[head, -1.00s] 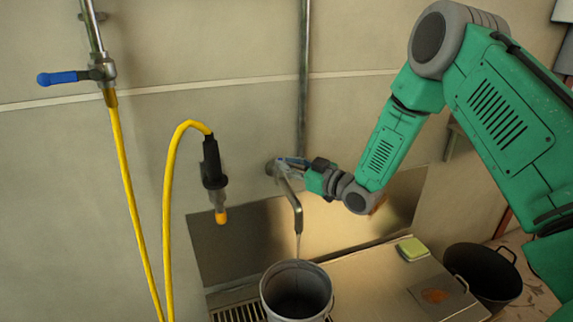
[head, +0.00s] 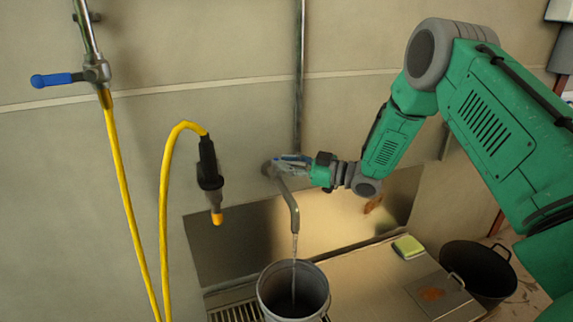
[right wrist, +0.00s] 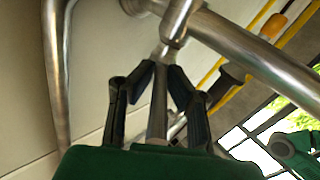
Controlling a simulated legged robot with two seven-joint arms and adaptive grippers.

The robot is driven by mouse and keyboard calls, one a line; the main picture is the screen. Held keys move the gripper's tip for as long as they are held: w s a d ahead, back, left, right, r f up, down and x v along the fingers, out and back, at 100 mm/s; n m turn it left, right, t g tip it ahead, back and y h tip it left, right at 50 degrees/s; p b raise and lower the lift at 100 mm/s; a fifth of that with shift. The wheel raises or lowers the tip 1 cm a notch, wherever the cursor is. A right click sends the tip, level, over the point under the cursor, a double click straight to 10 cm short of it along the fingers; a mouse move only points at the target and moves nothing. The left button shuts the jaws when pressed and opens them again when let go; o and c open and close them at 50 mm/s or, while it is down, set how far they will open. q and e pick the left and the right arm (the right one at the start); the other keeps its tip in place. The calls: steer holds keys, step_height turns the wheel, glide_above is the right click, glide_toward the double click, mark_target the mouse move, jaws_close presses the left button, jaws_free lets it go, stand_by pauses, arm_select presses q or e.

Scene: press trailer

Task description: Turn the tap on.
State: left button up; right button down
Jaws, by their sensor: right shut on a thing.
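The tap (head: 287,194) is a metal wall tap with a bent spout. A stream of water (head: 294,268) runs from its spout down into the grey bucket (head: 275,305). My right gripper (head: 288,166) is at the tap's wall end, above and behind the spout. In the right wrist view, my right gripper (right wrist: 161,72) has its two dark fingers closed around the tap's slim metal lever (right wrist: 157,115). The lever joins the tap body beyond the fingertips. My left gripper is in neither current view.
A yellow hose with a black nozzle (head: 208,170) hangs left of the tap. A blue-handled valve (head: 57,80) sits at upper left. A yellow-green sponge (head: 407,247) lies on the counter (head: 365,285). A black bucket (head: 480,272) stands at right.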

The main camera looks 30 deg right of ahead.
steer(key=c, duration=1.6)
jaws_free()
steer(key=shift+w+r, duration=0.15)
steer(key=shift+r, duration=0.15)
steer(key=shift+f, duration=0.1)
steer(key=v, duration=1.2)
